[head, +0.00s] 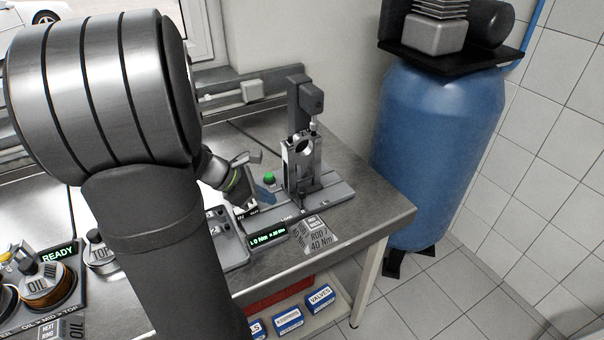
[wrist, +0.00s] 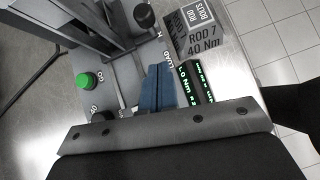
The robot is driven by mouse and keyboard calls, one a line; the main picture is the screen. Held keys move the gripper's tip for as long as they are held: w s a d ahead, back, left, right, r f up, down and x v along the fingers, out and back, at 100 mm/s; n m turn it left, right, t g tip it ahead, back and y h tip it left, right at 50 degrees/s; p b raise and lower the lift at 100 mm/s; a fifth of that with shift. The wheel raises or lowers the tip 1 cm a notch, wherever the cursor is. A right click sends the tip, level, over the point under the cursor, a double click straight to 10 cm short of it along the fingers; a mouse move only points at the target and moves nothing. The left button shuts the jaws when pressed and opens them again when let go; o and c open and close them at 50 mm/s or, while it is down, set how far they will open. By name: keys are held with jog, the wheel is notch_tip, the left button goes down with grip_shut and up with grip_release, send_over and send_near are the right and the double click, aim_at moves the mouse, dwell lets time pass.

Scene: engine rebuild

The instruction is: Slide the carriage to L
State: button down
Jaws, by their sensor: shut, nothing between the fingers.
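The torque station (head: 330,195) stands near the right end of the bench, with an upright metal rod (head: 300,165) under a grey overhead head. I take the part bearing the rod as the carriage; its lower edge is partly unclear. It stands to the right of my gripper (head: 265,193). A slot runs along the base past the "LOAD" mark (wrist: 168,54), with a black knob (wrist: 145,16) near its far end. My gripper's blue fingers (wrist: 158,88) are shut and empty, low over the base near "LOAD". I cannot tell whether they touch anything. The L mark is not clearly readable.
A green button (wrist: 85,81) sits beside the slot. A lit torque display (head: 268,240) stands at the station's front. A blue tank (head: 435,150) stands right of the bench. My arm hides much of the left side.

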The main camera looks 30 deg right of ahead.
dwell(0.4)
jog(key=c, duration=1.8)
grip_release()
jog(key=shift+c, duration=0.2)
jog(key=o, duration=0.3)
jog(key=shift+d+r+m, duration=0.3)
jog(key=shift+m, duration=0.3)
jog(key=o, duration=0.3)
jog(key=d+r+m+y, duration=0.1)
jog(key=r+m, duration=0.1)
jog(key=m, duration=0.2)
jog(key=d+r+m+y, duration=0.2)
jog(key=m, duration=0.2)
jog(key=d+r+m+g+y, duration=0.1)
jog(key=d+r+m, duration=0.1)
jog(key=m, duration=0.3)
jog(key=shift+s+d+r+y, duration=0.2)
jog(key=shift+s+r+y, duration=0.15)
jog(key=shift+r, duration=0.1)
jog(key=shift+o, duration=0.2)
notch_tip(320, 180, up, 10)
jog(key=f+m+t+y, duration=0.15)
jog(key=m+y, duration=0.25)
jog(key=m, duration=0.7)
send_over(302, 189)
jog(key=r, duration=0.1)
jog(key=shift+t, duration=0.45)
notch_tip(302, 189, down, 17)
jog(key=shift+a+f, duration=0.1)
grip_shut()
